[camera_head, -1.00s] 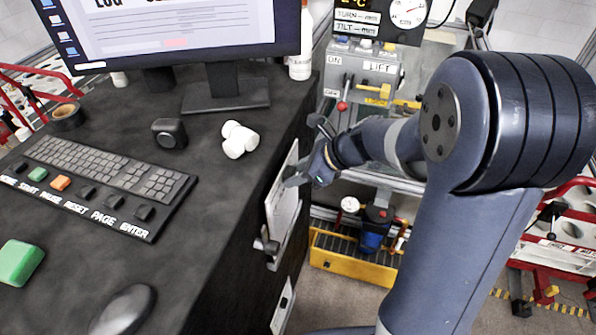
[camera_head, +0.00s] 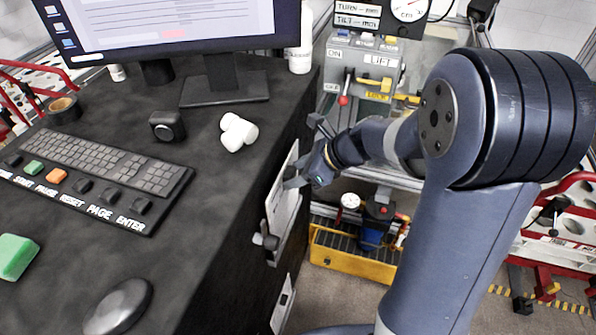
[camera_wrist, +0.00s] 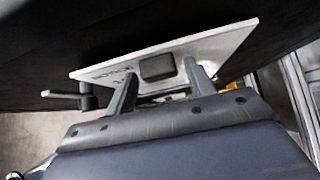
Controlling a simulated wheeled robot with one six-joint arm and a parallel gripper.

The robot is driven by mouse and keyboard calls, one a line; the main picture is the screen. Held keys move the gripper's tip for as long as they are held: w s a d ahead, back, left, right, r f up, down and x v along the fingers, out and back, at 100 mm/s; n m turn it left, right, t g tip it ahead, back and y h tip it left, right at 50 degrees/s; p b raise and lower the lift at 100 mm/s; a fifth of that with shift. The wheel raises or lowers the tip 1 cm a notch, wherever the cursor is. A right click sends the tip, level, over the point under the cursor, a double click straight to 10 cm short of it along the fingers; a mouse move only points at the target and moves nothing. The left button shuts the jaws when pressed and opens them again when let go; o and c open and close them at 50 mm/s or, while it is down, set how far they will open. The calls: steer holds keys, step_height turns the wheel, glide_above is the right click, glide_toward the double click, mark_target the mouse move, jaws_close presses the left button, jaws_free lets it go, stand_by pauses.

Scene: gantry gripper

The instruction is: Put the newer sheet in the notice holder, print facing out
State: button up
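A white board or sheet (camera_head: 284,200) stands upright against the side of the dark desk. In the wrist view the white panel (camera_wrist: 215,48) carries upside-down print, too small to read fully, and a dark block (camera_wrist: 157,67) sits on its face. My gripper (camera_head: 296,180) is at the panel's outer side. In the wrist view my gripper's fingers (camera_wrist: 162,88) are spread apart, with their tips close to the panel and the block between them. I see nothing clearly clamped; contact is unclear. I cannot tell a newer sheet from an older one.
A dark knob or lever (camera_head: 265,241) sits by the panel's lower end; a second white panel (camera_head: 283,305) is lower on the desk side. The desk top holds a keyboard (camera_head: 105,160), white cylinders (camera_head: 237,132) and a mouse (camera_head: 118,306). A yellow crate (camera_head: 352,256) stands on the floor beyond.

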steer(key=shift+o, duration=0.8)
steer(key=v, duration=1.1)
steer(key=shift+a+f, duration=0.15)
steer(key=x, duration=1)
steer(key=shift+a+f, duration=0.15)
steer(key=shift+a, duration=0.05)
steer(key=shift+w+r+p, duration=0.15)
steer(key=shift+r+p, duration=0.15)
steer(key=shift+r, duration=0.3)
